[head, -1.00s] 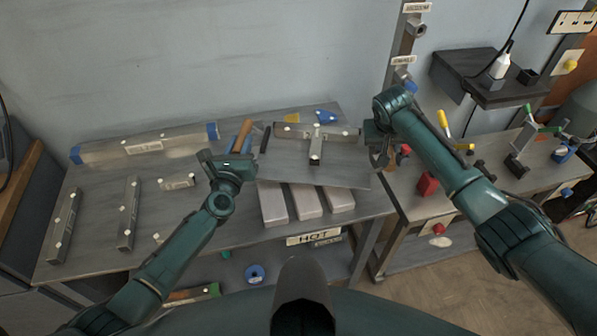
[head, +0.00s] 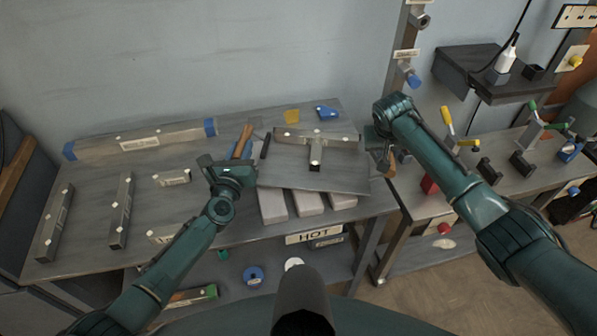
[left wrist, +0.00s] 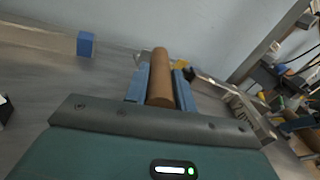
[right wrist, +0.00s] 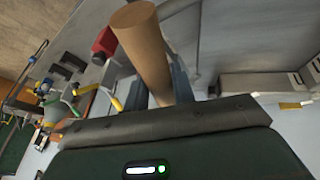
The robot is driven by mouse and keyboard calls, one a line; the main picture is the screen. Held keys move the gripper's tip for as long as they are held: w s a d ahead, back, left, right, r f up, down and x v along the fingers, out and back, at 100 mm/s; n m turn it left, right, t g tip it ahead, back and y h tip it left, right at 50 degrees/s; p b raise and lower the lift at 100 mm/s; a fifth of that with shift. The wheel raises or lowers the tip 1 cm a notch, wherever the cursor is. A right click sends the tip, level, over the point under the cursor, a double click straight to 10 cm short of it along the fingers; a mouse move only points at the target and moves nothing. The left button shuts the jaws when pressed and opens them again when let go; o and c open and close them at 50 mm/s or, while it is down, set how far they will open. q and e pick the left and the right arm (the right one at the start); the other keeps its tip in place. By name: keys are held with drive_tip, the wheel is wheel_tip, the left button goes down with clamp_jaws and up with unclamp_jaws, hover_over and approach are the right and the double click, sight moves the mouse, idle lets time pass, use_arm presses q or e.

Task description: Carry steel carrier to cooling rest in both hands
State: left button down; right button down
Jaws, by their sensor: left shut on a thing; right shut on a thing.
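The steel carrier (head: 280,173) is a flat grey plate with wooden handles at its ends, and a T-shaped metal frame (head: 317,152) lies on it. My left gripper (head: 241,153) is shut on the left handle, a brown wooden grip that fills the left wrist view (left wrist: 159,80). My right gripper (head: 380,150) is shut on the right handle, seen in the right wrist view (right wrist: 144,50). The plate is level above three pale blocks (head: 307,203), apparently the cooling rest, and hides their rear parts. I cannot tell whether plate and blocks touch.
A long steel tube (head: 140,140) with blue ends and shorter tubes (head: 122,212) lie left on the bench. A blue piece (head: 327,113) and a yellow piece (head: 292,116) lie behind the carrier. A second bench with clamps (head: 490,170) stands right, past a gap.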

use_arm(q)
drive_tip(key=shift+w+f, duration=0.1)
drive_tip(key=shift+f, duration=0.05)
use_arm(e)
drive_tip(key=shift+w+f, duration=0.1)
drive_tip(key=shift+f, duration=0.1)
use_arm(q)
drive_tip(key=c, duration=1.6)
unclamp_jaws()
drive_tip(key=shift+f+b, duration=0.35)
use_arm(e)
drive_tip(key=c, duration=1.6)
unclamp_jaws()
drive_tip(key=shift+f, duration=0.3)
use_arm(q)
drive_tip(key=shift+o, duration=0.6)
drive_tip(key=shift+r, duration=0.15)
use_arm(e)
drive_tip(key=shift+o, duration=0.6)
drive_tip(key=shift+r, duration=0.15)
use_arm(q)
drive_tip(key=o, duration=0.3)
use_arm(e)
drive_tip(key=o, duration=0.3)
use_arm(q)
drive_tip(key=shift+s, duration=0.2)
